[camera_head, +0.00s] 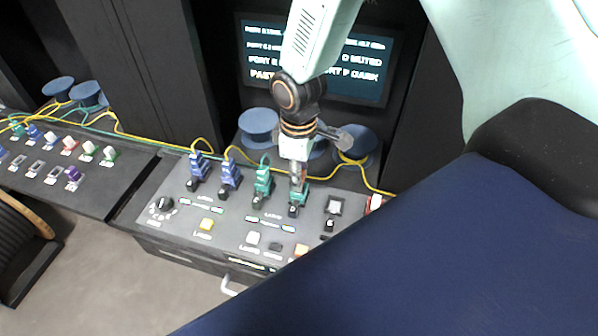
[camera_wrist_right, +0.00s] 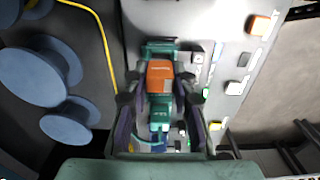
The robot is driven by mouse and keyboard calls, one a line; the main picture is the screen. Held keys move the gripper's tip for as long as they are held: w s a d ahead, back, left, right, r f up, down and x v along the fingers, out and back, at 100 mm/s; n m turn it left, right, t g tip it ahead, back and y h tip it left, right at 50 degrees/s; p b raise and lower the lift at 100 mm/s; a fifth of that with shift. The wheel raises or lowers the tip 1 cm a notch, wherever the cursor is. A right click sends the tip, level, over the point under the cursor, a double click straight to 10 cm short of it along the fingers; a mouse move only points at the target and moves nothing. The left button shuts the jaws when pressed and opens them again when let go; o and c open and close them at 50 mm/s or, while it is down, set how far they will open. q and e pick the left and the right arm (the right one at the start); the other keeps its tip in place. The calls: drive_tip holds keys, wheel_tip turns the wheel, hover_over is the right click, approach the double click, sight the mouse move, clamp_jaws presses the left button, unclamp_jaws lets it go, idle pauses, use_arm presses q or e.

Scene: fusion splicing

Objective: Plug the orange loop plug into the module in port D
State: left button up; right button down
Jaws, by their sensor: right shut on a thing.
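The orange loop plug (camera_wrist_right: 160,73) shows in the wrist view between the fingers of my right gripper (camera_wrist_right: 160,88), lined up over a green module. My right gripper (camera_head: 298,168) is shut on the plug and points down at the green module in port D (camera_head: 301,194), the rightmost of the row in the head view. The gripper mostly hides the plug there, so I cannot tell how deep it sits in the module. Another green module (camera_head: 263,182) stands just left of it. My left gripper is not in view.
Two blue modules (camera_head: 198,165) with yellow cables stand further left on the grey panel (camera_head: 178,228). Blue spools (camera_head: 258,125) and a screen (camera_head: 350,75) are behind. A second panel with coloured plugs is at left.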

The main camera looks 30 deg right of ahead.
drive_tip(key=shift+s, duration=0.15)
drive_tip(key=shift+f, duration=0.35)
drive_tip(key=shift+f+b, duration=0.2)
drive_tip(key=shift+b, duration=0.1)
drive_tip(key=c, duration=1)
unclamp_jaws()
drive_tip(key=shift+c, duration=0.2)
drive_tip(key=shift+r, duration=0.15)
